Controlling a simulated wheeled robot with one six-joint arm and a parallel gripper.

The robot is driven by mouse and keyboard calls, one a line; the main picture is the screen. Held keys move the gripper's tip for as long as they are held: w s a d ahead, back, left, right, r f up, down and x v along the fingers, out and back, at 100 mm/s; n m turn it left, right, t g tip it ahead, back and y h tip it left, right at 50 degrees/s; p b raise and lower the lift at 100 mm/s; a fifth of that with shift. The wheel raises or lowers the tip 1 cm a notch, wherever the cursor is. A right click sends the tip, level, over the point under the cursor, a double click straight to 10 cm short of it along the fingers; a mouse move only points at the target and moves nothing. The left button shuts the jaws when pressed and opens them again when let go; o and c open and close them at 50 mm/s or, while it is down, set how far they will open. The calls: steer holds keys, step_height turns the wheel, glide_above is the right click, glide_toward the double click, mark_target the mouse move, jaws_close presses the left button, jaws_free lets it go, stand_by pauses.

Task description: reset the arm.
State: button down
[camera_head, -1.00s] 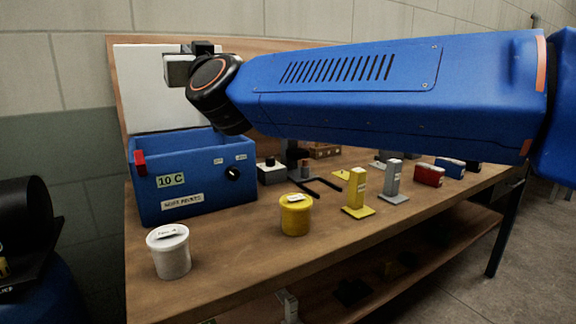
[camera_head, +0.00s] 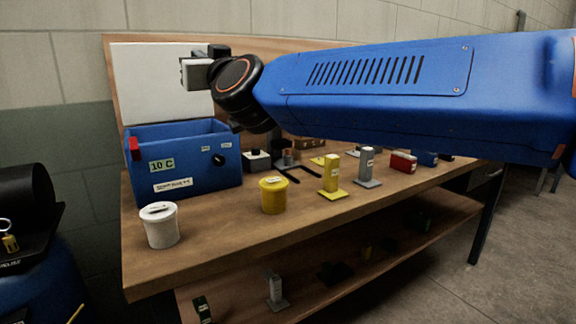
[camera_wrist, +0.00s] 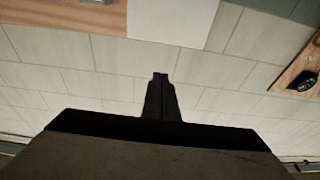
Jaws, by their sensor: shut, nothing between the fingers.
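My blue arm (camera_head: 400,95) stretches across the upper right of the head view, above the workbench. Its black wrist joint hangs over the right side of the blue box. The gripper's fingers are not clear in the head view. In the wrist view my gripper (camera_wrist: 160,76) shows as dark fingers close together, shut and empty.
On the workbench (camera_head: 225,235) stand a blue box (camera_head: 200,185) marked 10 C, a white tub (camera_head: 160,228), a yellow tub (camera_head: 273,198), a yellow stand (camera_head: 332,175) and a grey stand (camera_head: 366,165). A white panel (camera_head: 150,85) is behind. A lower shelf (camera_head: 300,285) holds small items.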

steer(key=s+d+f+g+h, duration=0.2)
steer(key=s+d+f+g, duration=0.1)
steer(key=d+f, duration=0.95)
steer(key=s+d+f+g+h, duration=0.2)
steer(key=d+f+g+h, duration=0.1)
steer(key=d+f, duration=0.9)
steer(key=s+d+f+m+g+h, duration=0.6)
steer(key=s+d+f, duration=1.6)
steer(key=d+f, duration=0.1)
steer(key=shift+f+m+g, duration=0.3)
steer(key=shift+m, duration=0.1)
